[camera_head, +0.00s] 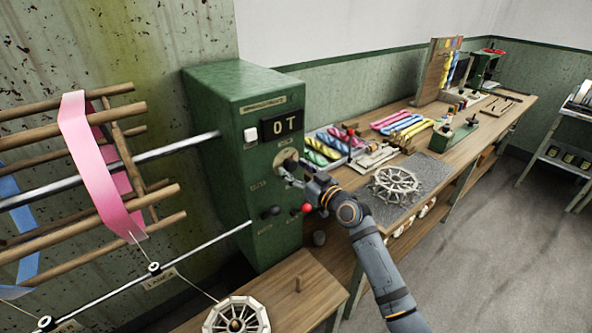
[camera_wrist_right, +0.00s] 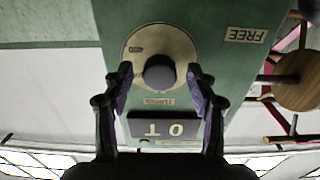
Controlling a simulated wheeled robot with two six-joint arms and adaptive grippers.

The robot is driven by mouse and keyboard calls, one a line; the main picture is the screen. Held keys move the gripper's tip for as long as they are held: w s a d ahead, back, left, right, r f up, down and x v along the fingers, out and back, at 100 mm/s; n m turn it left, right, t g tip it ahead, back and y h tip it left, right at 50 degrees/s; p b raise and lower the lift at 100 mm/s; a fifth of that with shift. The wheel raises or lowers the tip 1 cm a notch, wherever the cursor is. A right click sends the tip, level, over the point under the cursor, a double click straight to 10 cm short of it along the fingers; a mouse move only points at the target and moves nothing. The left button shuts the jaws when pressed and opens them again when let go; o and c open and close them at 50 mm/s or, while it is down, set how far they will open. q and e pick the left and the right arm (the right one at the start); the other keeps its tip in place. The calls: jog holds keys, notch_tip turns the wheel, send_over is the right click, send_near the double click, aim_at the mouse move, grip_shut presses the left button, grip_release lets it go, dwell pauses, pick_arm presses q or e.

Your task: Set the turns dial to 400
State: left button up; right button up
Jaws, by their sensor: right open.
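The turns dial (camera_head: 286,157) is a round pale plate with a dark knob on the front of the green machine cabinet (camera_head: 235,125). The display (camera_head: 282,125) above it reads "0T". In the right wrist view the knob (camera_wrist_right: 160,73) sits in the middle of the pale dial plate (camera_wrist_right: 160,40). My right gripper (camera_head: 293,172) is open at the dial, and its fingers (camera_wrist_right: 159,80) stand on either side of the knob with a gap each side. My left gripper is out of view.
A red knob (camera_head: 306,208) and a black knob (camera_head: 270,212) sit below the dial. A wooden reel with a pink ribbon (camera_head: 88,150) stands left of the cabinet. The workbench (camera_head: 455,150) at right holds colored skeins (camera_head: 400,120) and a spoked wheel (camera_head: 396,184).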

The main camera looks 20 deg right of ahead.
jog(key=c, duration=1.1)
jog(key=shift+c, duration=0.3)
jog(key=shift+m, duration=0.3)
jog(key=m, duration=0.3)
jog(key=shift+p, duration=0.3)
jog(key=m, duration=0.2)
jog(key=shift+m+p, duration=0.3)
jog(key=shift+p, duration=0.05)
jog(key=m+p, duration=0.1)
jog(key=m, duration=0.4)
jog(key=shift+m+p, duration=0.3)
jog(key=shift+p, duration=0.1)
jog(key=shift+a, duration=0.1)
jog(key=o, duration=1.2)
jog(key=shift+c, duration=0.2)
